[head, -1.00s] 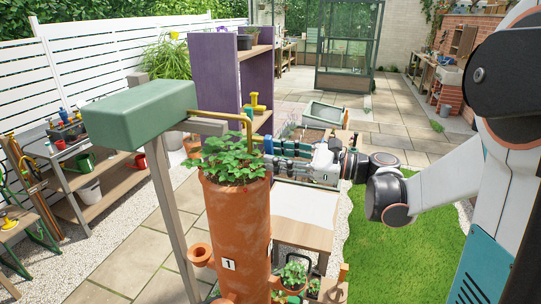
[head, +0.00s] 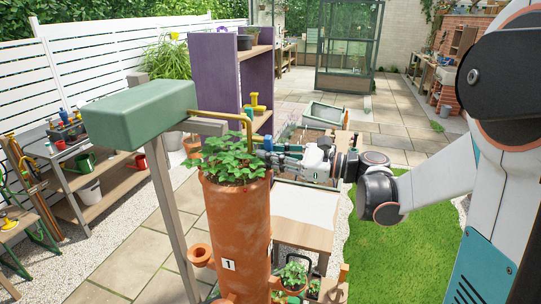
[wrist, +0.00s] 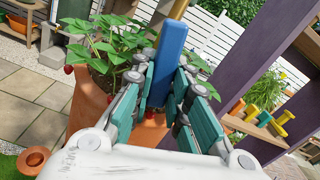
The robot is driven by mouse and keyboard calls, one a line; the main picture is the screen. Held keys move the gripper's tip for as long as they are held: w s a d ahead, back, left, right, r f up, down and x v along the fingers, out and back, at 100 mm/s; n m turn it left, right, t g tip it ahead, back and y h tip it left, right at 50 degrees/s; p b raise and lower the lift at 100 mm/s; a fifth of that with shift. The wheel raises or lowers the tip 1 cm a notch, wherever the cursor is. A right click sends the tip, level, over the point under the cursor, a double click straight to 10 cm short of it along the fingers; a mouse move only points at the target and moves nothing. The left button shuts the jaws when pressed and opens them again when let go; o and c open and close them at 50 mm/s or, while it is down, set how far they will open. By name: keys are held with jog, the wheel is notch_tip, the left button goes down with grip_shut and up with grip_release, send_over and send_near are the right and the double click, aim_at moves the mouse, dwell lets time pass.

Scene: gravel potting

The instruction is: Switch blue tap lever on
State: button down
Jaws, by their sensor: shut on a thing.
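The blue tap lever (wrist: 170,58) stands up in the middle of the wrist view, at the end of a brass pipe (wrist: 179,9). My gripper (wrist: 167,80) is shut on the lever, with one teal finger on each side of it. In the head view my gripper (head: 272,153) reaches in from the right, just beside the downturned end of the brass pipe (head: 222,115). The lever is small there and mostly hidden by the fingers.
A tall terracotta planter (head: 238,235) with leafy strawberry plants (head: 232,158) stands directly below the pipe. A green box (head: 138,108) on a post is at left. A purple shelf (head: 213,75) stands behind. A small wooden table (head: 305,212) is below my arm.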

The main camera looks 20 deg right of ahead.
jog(key=shift+s+a+m+b, duration=0.2)
jog(key=shift+s+m, duration=0.05)
jog(key=shift+m, duration=0.5)
jog(key=shift+s+a+m+b, duration=0.15)
jog(key=shift+s+m, duration=0.1)
jog(key=shift+m, duration=0.5)
jog(key=c, duration=1.5)
grip_release()
jog(key=v, duration=1.2)
